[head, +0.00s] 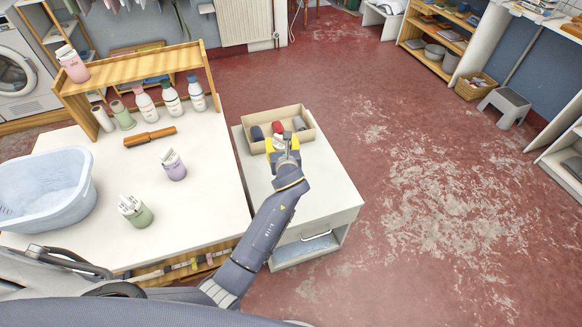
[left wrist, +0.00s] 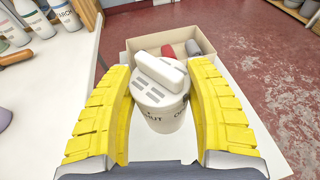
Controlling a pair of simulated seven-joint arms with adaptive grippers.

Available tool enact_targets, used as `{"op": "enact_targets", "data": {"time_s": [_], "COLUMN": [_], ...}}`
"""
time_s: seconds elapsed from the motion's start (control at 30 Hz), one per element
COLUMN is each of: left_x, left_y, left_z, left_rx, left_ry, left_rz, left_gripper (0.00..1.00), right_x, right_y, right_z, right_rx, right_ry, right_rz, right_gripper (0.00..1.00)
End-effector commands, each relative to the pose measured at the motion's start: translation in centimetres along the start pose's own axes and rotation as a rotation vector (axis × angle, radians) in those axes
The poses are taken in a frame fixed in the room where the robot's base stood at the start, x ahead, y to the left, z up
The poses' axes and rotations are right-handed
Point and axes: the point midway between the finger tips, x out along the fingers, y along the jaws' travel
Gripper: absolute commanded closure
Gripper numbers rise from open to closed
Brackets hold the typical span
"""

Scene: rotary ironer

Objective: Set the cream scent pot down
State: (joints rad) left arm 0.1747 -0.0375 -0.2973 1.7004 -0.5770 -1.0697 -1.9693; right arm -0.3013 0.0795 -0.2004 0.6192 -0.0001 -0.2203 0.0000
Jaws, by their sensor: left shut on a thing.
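The cream scent pot (left wrist: 165,116), with a white bar handle and slots on its lid, stands upright between the yellow fingers of my left gripper (left wrist: 163,92) in the left wrist view. The gripper is shut on it. In the head view my left gripper (head: 281,145) is over the small white cabinet (head: 322,179), just in front of the cardboard box, and mostly hides the pot. I cannot tell whether the pot's base touches the cabinet top. My right gripper is not in view.
The open cardboard box (head: 303,117) holds dark and red rolled items. The white table (head: 210,190) at left carries a purple pot (head: 174,166), a green pot (head: 135,212), a pale blue basin (head: 45,205) and several bottles under a wooden shelf (head: 130,72). The cabinet's front top is clear.

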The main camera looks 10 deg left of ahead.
Motion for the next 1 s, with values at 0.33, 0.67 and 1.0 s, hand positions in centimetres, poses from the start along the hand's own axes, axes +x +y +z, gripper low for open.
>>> {"op": "enact_targets", "data": {"time_s": [0.33,0.67,1.0], "left_x": [2.1,4.0,4.7], "left_y": [0.0,0.0,0.0], "left_z": [-7.0,-13.2,-15.1], "left_rx": [0.006,0.005,0.002], "left_ry": [0.004,0.003,0.002], "left_rz": [0.0,-0.002,-0.001], "left_gripper": [0.76,0.76,0.76], "right_x": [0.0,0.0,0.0], "right_y": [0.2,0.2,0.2], "right_z": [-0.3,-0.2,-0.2], "right_rx": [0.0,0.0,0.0], "right_ry": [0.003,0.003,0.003], "right_rz": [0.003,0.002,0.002], "right_gripper": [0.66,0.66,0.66]}}
